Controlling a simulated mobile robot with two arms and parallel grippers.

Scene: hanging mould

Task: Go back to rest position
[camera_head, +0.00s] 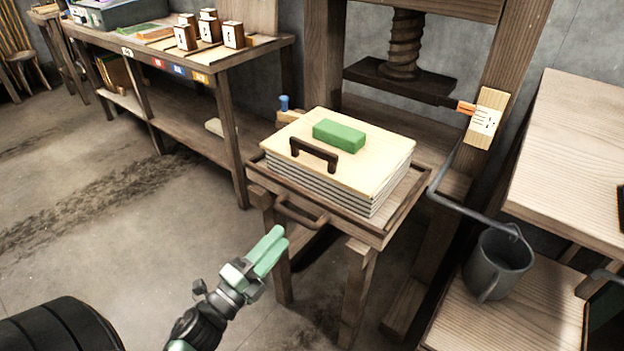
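My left gripper (279,240) comes in from the bottom of the head view, with two pale green fingers pointing up and to the right. The fingers lie side by side with almost no gap, and nothing shows between them. It is over the floor, in front and left of the small wooden stand (375,236), and looks apart from its handle.
On the stand lies a layered stack with a wooden board (375,158), a dark handle (314,153) and a green block (339,135). Behind is a screw press (403,60). A grey mug (497,265) stands right. A bench (180,52) is back left. Floor at left is clear.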

